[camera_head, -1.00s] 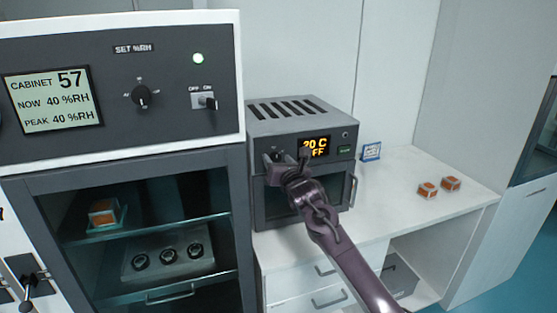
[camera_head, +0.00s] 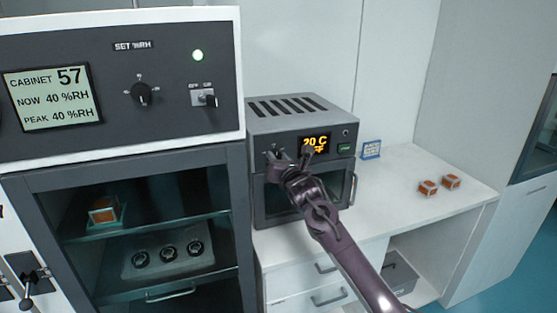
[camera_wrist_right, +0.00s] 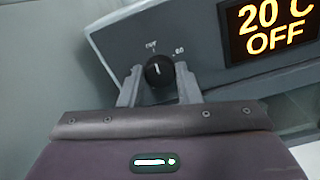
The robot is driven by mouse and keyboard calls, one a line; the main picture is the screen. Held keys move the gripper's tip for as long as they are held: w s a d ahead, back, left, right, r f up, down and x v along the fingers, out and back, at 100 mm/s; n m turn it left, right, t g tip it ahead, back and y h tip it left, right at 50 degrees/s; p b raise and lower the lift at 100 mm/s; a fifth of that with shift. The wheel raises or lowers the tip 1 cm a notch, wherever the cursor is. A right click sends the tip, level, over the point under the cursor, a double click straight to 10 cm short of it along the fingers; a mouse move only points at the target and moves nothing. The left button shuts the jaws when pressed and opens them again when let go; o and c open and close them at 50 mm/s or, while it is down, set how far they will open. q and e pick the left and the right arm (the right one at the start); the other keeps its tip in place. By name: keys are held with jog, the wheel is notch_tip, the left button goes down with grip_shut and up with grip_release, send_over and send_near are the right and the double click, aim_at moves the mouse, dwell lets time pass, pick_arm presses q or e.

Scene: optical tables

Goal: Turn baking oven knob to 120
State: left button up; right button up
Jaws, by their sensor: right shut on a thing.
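The baking oven (camera_head: 330,117) is a grey box on the white counter. Its orange display (camera_head: 315,144) reads 20 C and OFF, also clear in the right wrist view (camera_wrist_right: 268,27). The black oven knob (camera_wrist_right: 159,72) sits left of the display; its pointer is near the top mark. My right gripper (camera_head: 290,156) is at the oven front, covering most of the knob in the head view. In the right wrist view its fingers (camera_wrist_right: 160,84) stand on either side of the knob, shut on it. My left gripper is out of view.
A humidity cabinet (camera_head: 215,45) with its own knob (camera_head: 142,94) and glass front stands to the left. A small blue-framed sign (camera_head: 371,149) and two orange-topped blocks (camera_head: 428,188) are on the counter (camera_head: 400,210) to the right, which is otherwise clear.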

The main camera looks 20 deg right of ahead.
jog(key=m+b, duration=0.1)
jog(key=m, duration=0.3)
jog(key=shift+f+m, duration=0.1)
jog(key=shift+m, duration=0.3)
jog(key=m, duration=0.5)
jog(key=shift+d+m+b, duration=0.1)
jog(key=shift+m+b, duration=0.2)
jog(key=m, duration=0.4)
jog(key=shift+f, duration=0.1)
jog(key=m+p, duration=0.1)
jog(key=m, duration=1.2)
jog(key=m+p, duration=0.1)
jog(key=m, duration=1.2)
jog(key=shift+a+f, duration=0.1)
jog(key=shift+a, duration=0.1)
jog(key=shift+m, duration=0.3)
jog(key=o, duration=1)
